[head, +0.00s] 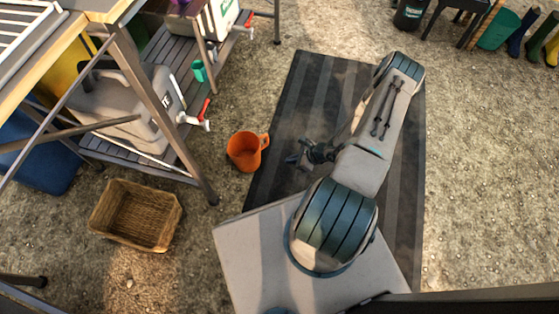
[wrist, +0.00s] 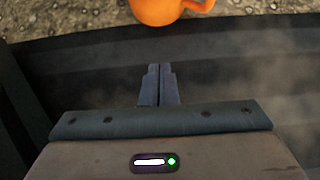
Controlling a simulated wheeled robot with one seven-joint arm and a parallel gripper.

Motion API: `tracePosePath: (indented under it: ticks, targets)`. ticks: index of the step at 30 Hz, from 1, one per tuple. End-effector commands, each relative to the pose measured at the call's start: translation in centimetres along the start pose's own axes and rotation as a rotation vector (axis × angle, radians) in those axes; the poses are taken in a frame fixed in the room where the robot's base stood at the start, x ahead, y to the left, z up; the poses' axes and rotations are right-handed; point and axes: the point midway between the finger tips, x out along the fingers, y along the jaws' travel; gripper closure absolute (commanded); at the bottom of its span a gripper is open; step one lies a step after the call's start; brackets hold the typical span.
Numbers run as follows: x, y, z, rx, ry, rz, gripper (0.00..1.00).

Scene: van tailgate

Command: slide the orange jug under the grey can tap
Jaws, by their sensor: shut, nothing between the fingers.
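The orange jug (head: 244,153) stands upright on the gravel at the left edge of the striped mat, its handle toward the upper right. Its lower part also shows at the top of the wrist view (wrist: 160,10). The grey can (head: 135,105) lies on the slatted lower shelf at the left. Its tap (head: 195,121), with a red lever, sticks out past the shelf edge toward the jug, up and left of it. My gripper (head: 292,160) is to the right of the jug and apart from it. In the wrist view its fingers (wrist: 158,70) are shut and empty.
A wicker basket (head: 137,215) stands on the gravel below the shelf (head: 100,150). A table leg (head: 165,115) comes down near the tap. A green cup (head: 199,70) and a second can with a red-levered tap (head: 222,20) are farther back. Gravel between jug and shelf is clear.

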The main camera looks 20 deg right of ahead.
Motion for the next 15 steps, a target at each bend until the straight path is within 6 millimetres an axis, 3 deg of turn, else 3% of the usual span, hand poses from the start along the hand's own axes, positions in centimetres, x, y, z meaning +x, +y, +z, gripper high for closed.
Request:
tracePosePath:
  ticks: [13,15]
  targets:
    - [9.4,0.1,-0.3,0.000,-0.001,0.003,1.00]
    - [10.1,0.0,0.6,-0.002,-0.002,0.002,1.00]
